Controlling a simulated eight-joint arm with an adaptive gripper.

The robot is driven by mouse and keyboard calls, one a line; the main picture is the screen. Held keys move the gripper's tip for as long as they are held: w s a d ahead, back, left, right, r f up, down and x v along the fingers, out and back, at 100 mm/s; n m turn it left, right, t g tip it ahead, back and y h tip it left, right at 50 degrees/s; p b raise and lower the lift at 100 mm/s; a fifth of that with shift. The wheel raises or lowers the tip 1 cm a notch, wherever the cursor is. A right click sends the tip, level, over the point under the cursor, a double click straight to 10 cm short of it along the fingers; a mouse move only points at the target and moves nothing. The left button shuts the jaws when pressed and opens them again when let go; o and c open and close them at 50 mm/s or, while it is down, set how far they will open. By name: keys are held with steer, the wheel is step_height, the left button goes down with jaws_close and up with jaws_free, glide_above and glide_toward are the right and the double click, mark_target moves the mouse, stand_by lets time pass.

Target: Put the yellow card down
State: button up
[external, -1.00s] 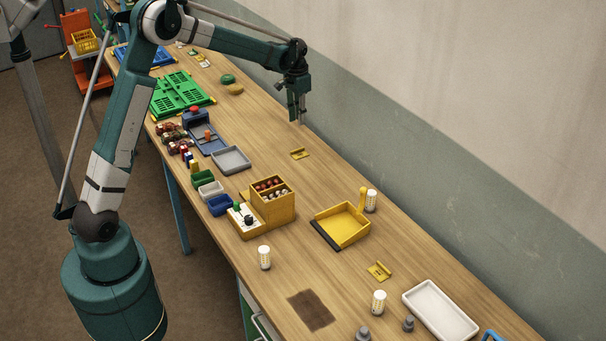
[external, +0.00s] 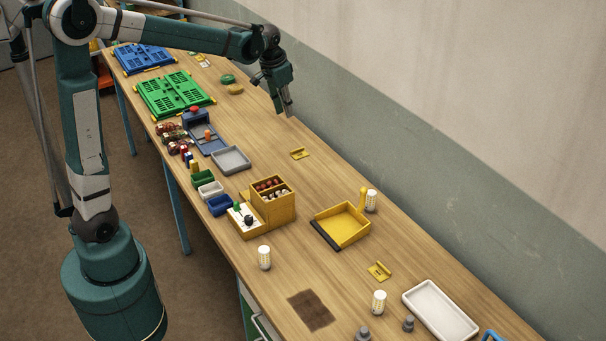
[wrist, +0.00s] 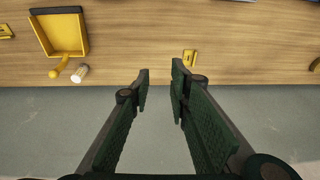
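Two small yellow pieces that look like cards lie on the wooden table. One yellow card (external: 299,153) lies mid-table towards the wall, and it also shows in the wrist view (wrist: 189,58) just beyond my right fingertip. The other yellow card (external: 379,271) lies nearer the front, and shows at the left edge of the wrist view (wrist: 6,31). My gripper (external: 287,112) is above the table near the wall side, tilted. In the wrist view my gripper (wrist: 160,73) has its fingers apart, with nothing between them.
A yellow dustpan (external: 342,226) lies near a white cylinder (external: 371,201). A yellow box (external: 270,202), grey tray (external: 231,160) and green rack (external: 174,94) stand along the left. A white tray (external: 440,310) is at the front. The wall (external: 420,140) borders the right side.

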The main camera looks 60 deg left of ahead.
steer(key=s+d+r+t, duration=0.1)
steer(key=s+d+r, duration=0.1)
steer(key=s+d, duration=0.45)
steer(key=s+d+r+t, duration=0.1)
steer(key=s+d+r, duration=0.2)
steer(key=s, duration=0.7)
steer(key=s+d+f+t, duration=0.1)
steer(key=s+d+f, duration=0.1)
steer(key=s, duration=0.6)
steer(key=s+d+f+t, duration=0.1)
steer(key=s+d+f, duration=0.2)
steer(key=s, duration=0.5)
steer(key=shift+d+h, duration=0.3)
steer(key=shift+d, duration=0.45)
steer(key=shift+s+f, duration=0.1)
steer(key=shift+c, duration=1.2)
